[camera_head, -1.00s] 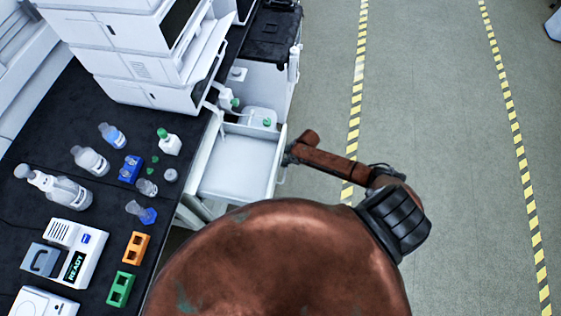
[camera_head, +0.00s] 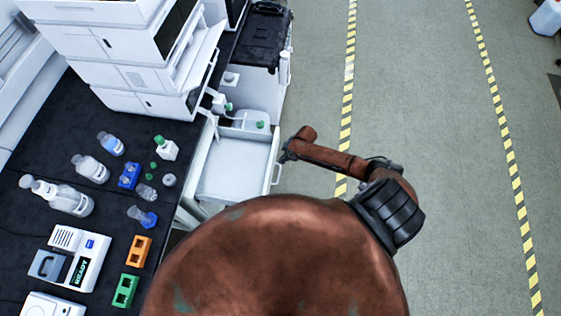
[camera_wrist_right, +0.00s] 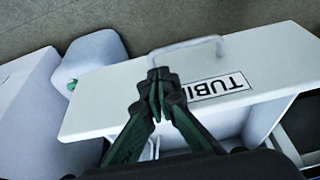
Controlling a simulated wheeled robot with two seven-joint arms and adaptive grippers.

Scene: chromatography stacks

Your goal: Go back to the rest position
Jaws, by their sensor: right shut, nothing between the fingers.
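My right gripper (camera_head: 286,153) hangs beside the open drawer's front in the head view, at the end of my reddish-brown arm. The right wrist view shows the gripper (camera_wrist_right: 158,100) with its dark fingers together and empty. Behind the fingers is a white drawer front (camera_wrist_right: 100,105) with a handle (camera_wrist_right: 190,48) and a label partly reading "TUBI". From these views I cannot tell whether the fingertips touch the drawer. The drawer (camera_head: 235,168) stands open and looks empty inside. My left gripper is not in view.
The black bench (camera_head: 50,130) on the left carries bottles, small coloured racks (camera_head: 138,251) and a device reading "READY" (camera_head: 75,258). White instrument stacks (camera_head: 130,60) stand behind. White containers with green caps (camera_head: 250,122) sit beyond the drawer. Open floor (camera_head: 430,130) with striped tape lies right.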

